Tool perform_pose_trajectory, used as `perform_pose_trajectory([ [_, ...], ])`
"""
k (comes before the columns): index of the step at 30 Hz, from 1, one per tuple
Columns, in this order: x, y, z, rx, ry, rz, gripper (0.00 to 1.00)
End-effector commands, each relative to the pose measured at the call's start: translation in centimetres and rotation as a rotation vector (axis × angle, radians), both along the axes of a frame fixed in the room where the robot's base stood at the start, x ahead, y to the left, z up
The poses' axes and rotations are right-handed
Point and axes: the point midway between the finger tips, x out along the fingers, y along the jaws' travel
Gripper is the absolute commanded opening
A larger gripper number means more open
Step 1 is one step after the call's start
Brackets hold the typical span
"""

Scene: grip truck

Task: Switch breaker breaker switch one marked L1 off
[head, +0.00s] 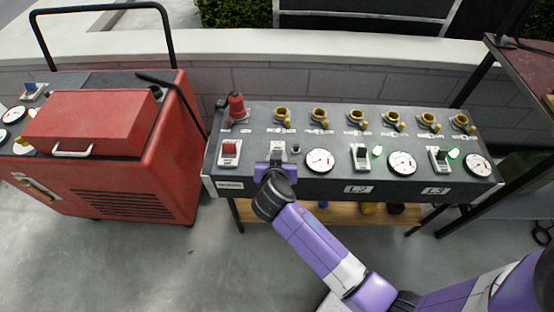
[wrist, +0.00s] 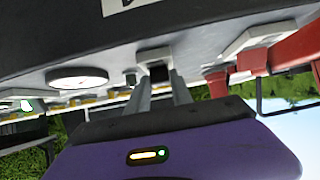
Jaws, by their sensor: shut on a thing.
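The breaker panel (head: 330,184) is a dark box on a stand. The L1 breaker switch has a pale plate (head: 278,146), mostly covered by my gripper in the head view. In the wrist view, its black lever (wrist: 158,73) stands between my fingertips. My gripper (head: 276,166) is at the panel's front left and shut on that lever; it also shows in the wrist view (wrist: 159,85). The small lamp (head: 295,149) beside L1 looks dark. The L1 label is hidden in the head view and cut off in the wrist view.
The L2 switch (head: 361,157) and L3 switch (head: 438,158) have green lit lamps. A red switch (head: 229,152) and red plug (head: 236,106) sit close left. Yellow sockets (head: 318,115) line the back. A red generator (head: 110,135) stands left.

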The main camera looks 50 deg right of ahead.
Motion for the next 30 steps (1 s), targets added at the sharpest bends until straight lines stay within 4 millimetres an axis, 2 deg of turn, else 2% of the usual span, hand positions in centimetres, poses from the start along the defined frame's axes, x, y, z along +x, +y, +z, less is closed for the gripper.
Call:
perform_pose_trajectory([
  [14,-0.04,0.0,-0.05,-0.01,-0.006,0.0,0.0],
  [15,-0.04,0.0,-0.05,-0.01,-0.006,0.0,0.31],
  [18,-0.03,0.0,-0.05,-0.01,-0.007,0.001,0.49],
  [30,-0.33,0.48,0.28,-0.01,-0.007,0.001,0.49],
])
